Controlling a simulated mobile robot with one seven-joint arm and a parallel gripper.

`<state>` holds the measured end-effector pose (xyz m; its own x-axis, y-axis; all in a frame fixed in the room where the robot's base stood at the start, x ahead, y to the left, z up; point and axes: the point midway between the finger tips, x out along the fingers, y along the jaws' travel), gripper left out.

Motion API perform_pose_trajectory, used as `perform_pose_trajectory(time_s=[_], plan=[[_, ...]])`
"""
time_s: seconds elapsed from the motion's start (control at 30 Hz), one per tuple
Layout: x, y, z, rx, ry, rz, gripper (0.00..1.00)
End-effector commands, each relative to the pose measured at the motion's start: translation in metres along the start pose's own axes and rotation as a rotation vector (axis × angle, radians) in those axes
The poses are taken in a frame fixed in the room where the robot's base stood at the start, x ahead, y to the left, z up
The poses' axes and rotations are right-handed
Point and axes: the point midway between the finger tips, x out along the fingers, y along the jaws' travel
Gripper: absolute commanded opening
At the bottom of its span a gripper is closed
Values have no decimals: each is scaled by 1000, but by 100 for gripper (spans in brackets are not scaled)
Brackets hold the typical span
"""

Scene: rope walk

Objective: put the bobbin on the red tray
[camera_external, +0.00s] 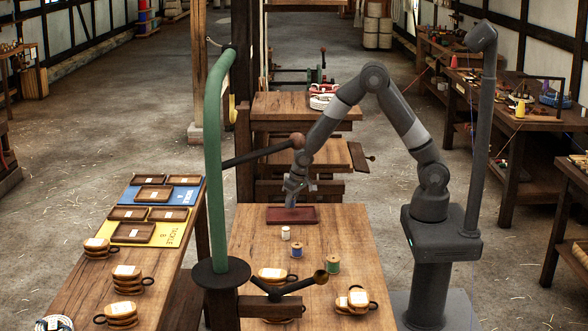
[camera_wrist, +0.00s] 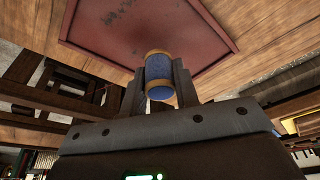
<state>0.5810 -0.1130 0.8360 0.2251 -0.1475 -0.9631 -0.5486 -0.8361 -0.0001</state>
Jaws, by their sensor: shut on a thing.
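My gripper (camera_wrist: 160,82) is shut on a bobbin with blue thread and wooden ends (camera_wrist: 159,78). The red tray (camera_wrist: 100,30) shows beyond the held bobbin in the wrist view. In the external view my gripper (camera_external: 291,196) is directly above the red tray (camera_external: 305,215), which lies at the far end of the wooden table. Whether the held bobbin touches the tray I cannot tell. Three other bobbins stand on the table in front of the tray: a white one (camera_external: 285,233), a blue one (camera_external: 297,251) and a green one (camera_external: 333,264).
A green post (camera_external: 213,160) with a dark bar stands at the table's left side. Wooden blocks with dark loops (camera_external: 355,300) lie at the near end. A left table holds small brown trays on a yellow mat (camera_external: 172,234) and a blue mat (camera_external: 178,197).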

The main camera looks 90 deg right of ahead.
Motion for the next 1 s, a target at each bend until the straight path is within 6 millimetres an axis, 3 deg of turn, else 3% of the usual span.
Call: perform_pose_trajectory(time_s=[0.17, 0.53, 0.57, 0.6, 0.8, 1.0], plan=[[24, 0, 8, 0, -3, 1, 6], [28, 0, 8, 0, -1, 0, 6], [28, 1, 8, 0, -1, 0, 29], [28, 1, 8, 0, 0, 0, 33], [28, 0, 8, 0, -1, 0, 49], [28, 0, 8, 0, -1, 0, 50]])
